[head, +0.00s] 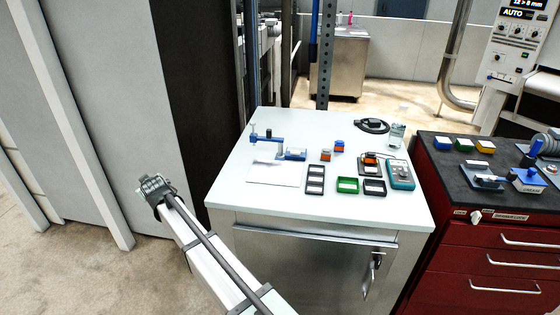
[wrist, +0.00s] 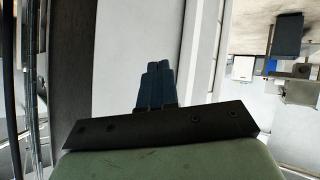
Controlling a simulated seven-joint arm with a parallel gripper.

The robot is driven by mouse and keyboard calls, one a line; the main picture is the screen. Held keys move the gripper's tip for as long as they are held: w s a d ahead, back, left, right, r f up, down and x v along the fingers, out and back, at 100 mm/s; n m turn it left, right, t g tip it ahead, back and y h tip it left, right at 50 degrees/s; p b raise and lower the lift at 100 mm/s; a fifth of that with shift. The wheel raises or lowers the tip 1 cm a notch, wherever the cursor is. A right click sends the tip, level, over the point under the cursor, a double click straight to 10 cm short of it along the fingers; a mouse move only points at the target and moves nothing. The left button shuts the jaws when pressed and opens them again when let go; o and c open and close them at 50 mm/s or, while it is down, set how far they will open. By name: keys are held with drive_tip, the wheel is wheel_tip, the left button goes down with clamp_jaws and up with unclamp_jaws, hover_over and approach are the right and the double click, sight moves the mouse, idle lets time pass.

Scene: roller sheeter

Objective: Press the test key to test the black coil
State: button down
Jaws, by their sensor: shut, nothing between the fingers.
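A teal hand-held tester (head: 400,174) with a pale display lies on the right part of the white cabinet top. Left of it, a small orange and dark part (head: 370,160) sits on a small stand; I cannot tell whether it is the black coil. Two small red and blue parts, one nearer (head: 326,155) and one farther (head: 339,146), stand further left. The test key is too small to make out. My gripper (wrist: 157,68) is shut and empty in the wrist view, against a pale wall panel. My arm reaches up left of the cabinet, away from the tester.
Near the tester are a green tray (head: 347,185), a dark tray (head: 374,187) and a sectioned tray (head: 315,180). A black cable loop (head: 373,126) and a clear jar (head: 396,135) stand behind. A blue fixture (head: 290,154) and white sheet (head: 274,174) lie left. A red cabinet (head: 478,245) adjoins right.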

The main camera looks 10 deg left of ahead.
drive_tip(key=w+d+r+m+h, duration=0.1)
drive_tip(key=w+d+m, duration=0.1)
drive_tip(key=w+d, duration=0.5)
drive_tip(key=w+d+r+m+h, duration=0.1)
drive_tip(key=w+d, duration=0.7)
drive_tip(key=d, duration=1)
drive_tip(key=w+d+r+m+h, duration=0.1)
drive_tip(key=w+d+m, duration=0.4)
drive_tip(key=d, duration=0.7)
drive_tip(key=shift+w+d+r, duration=0.1)
drive_tip(key=shift+w+r, duration=0.35)
drive_tip(key=shift+w, duration=0.2)
drive_tip(key=shift+w+d+r, duration=0.1)
drive_tip(key=shift+w+r, duration=0.3)
drive_tip(key=shift+w, duration=0.25)
drive_tip(key=w+d+r+m, duration=0.2)
drive_tip(key=d, duration=0.9)
drive_tip(key=w+d+r+m, duration=0.1)
drive_tip(key=w+d+m, duration=0.1)
drive_tip(key=d, duration=0.8)
wheel_tip(320, 180, up, 4)
drive_tip(key=r+m, duration=0.1)
drive_tip(key=m, duration=0.2)
hover_over(373, 170)
drive_tip(key=shift+f+g, duration=0.25)
drive_tip(key=shift+g, duration=0.05)
drive_tip(key=shift+f, duration=0.1)
drive_tip(key=shift+f, duration=4.3)
drive_tip(key=shift+f, duration=0.15)
drive_tip(key=shift+f, duration=0.3)
